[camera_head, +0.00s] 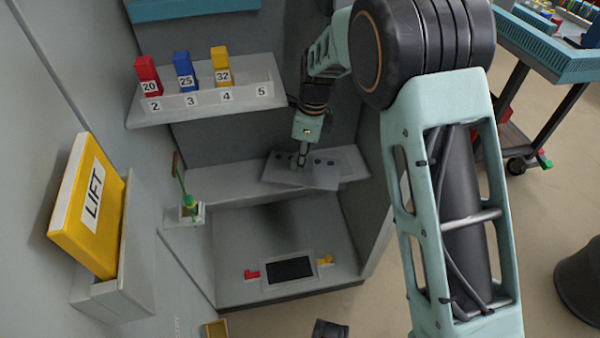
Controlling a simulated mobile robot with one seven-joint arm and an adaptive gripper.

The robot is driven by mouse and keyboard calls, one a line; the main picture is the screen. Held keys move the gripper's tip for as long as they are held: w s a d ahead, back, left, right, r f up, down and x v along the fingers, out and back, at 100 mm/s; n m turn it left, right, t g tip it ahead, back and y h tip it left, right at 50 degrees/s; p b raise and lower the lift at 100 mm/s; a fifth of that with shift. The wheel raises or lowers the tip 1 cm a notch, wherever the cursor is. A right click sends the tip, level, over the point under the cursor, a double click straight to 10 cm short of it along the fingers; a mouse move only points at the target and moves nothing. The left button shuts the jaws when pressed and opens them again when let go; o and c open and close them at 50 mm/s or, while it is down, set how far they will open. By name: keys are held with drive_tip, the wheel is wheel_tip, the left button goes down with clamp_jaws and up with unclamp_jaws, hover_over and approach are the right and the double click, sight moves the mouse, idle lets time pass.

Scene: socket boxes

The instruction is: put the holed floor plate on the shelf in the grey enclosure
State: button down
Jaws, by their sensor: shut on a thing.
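The grey floor plate (318,176) with several dark holes is in the grey enclosure (231,245). My gripper (302,160) points down and is shut on the plate near its left middle. The plate lies at or just over the right part of the lower grey shelf (228,183), slightly skewed to it, with its front edge out past the shelf front. I cannot tell whether it touches the shelf. The gripper fingertips are small and partly hidden.
An upper shelf (190,110) holds red, blue and yellow numbered blocks. A yellow LIFT panel (88,205) stands at left. A green-handled tool (186,198) stands in a small holder left of the lower shelf. A dark panel (290,269) lies on the enclosure floor.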

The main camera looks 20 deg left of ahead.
sight(300, 174)
drive_tip(key=shift+w+a, duration=0.35)
drive_tip(key=shift+w, duration=0.2)
drive_tip(key=shift+w+a, duration=0.3)
drive_tip(key=shift+w, duration=0.2)
drive_tip(key=shift+s+d+f+b, duration=0.15)
drive_tip(key=shift+f+b, duration=0.3)
drive_tip(key=shift+f, duration=0.35)
drive_tip(key=shift+w+a+f+b, duration=0.1)
drive_tip(key=shift+f+b, duration=0.45)
drive_tip(key=shift+f, duration=0.8)
drive_tip(key=shift+w+a+f+b, duration=0.1)
drive_tip(key=shift+f+b, duration=0.45)
drive_tip(key=shift+f, duration=0.75)
drive_tip(key=shift+f, duration=0.6)
drive_tip(key=c, duration=1.9)
unclamp_jaws()
drive_tip(key=shift+c, duration=0.2)
